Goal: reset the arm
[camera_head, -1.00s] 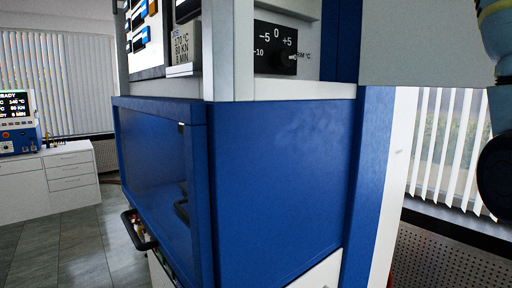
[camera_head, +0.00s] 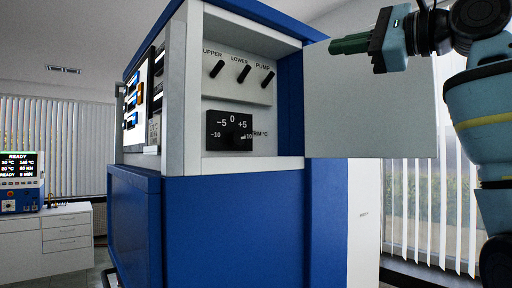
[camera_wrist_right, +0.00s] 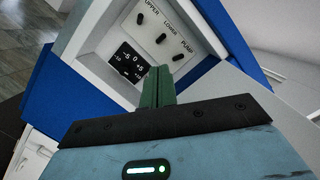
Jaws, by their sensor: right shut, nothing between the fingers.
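My right gripper (camera_head: 340,45) enters from the right in the head view, in front of the upper part of an open grey panel door. Its green fingers are shut and empty, pointing left toward the press (camera_head: 235,225). In the right wrist view the shut fingers (camera_wrist_right: 158,82) point toward the recessed control panel, apart from it as far as I can tell. The panel has three black switches labelled UPPER (camera_head: 216,69), LOWER (camera_head: 243,73) and PUMP (camera_head: 267,80). Below them is a black trim dial (camera_head: 232,131). My left gripper is not in view.
The grey door (camera_head: 390,115) sticks out to the right from the press. A second unit with a READY screen (camera_head: 20,166) stands on white drawers (camera_head: 65,240) at the far left. Windows with blinds (camera_head: 455,215) are behind on the right. Floor shows at lower left.

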